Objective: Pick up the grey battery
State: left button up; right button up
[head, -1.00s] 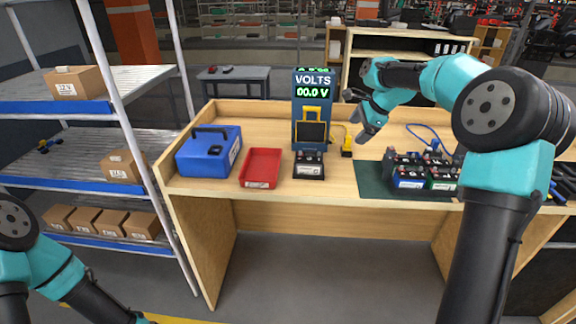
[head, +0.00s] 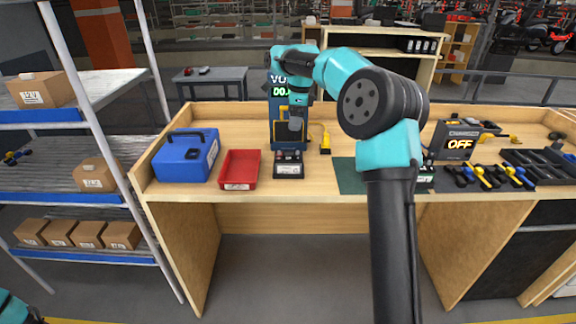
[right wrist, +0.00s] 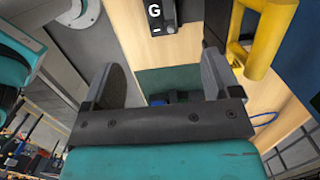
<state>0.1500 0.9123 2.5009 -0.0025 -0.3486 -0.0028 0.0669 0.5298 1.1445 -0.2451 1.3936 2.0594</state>
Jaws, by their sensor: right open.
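A small dark battery (head: 288,168) with a pale label stands on the bench in front of the blue volt meter (head: 279,112). In the right wrist view a dark block lettered G (right wrist: 156,14), which looks like this battery, shows at the top, beyond the fingers. My right gripper (head: 296,124) is above and behind the battery, in front of the meter, apart from the battery. In the right wrist view its two fingers (right wrist: 165,82) are spread with nothing between them. My left gripper is out of view; only a bit of the left arm shows at the lower left.
A red tray (head: 240,169) and a blue toolbox (head: 186,154) stand left of the battery. A green mat (head: 349,176) is partly hidden by my right arm. A charger reading OFF (head: 459,142) stands farther right.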

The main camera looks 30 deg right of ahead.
aim_at(289, 156)
jog(key=f, duration=0.7)
jog(key=a+f, duration=0.1)
jog(key=f, duration=0.2)
jog(key=shift+w+f, duration=0.2)
jog(key=shift+w, duration=0.1)
jog(key=shift+w+a+f, duration=0.15)
jog(key=shift+f, duration=1.15)
jog(key=shift+w+a+f, duration=0.1)
jog(key=shift+a+f, duration=0.05)
jog(key=shift+f, duration=1.15)
jog(key=c, duration=1.1)
jog(key=shift+c, duration=0.2)
jog(key=shift+r, duration=0.1)
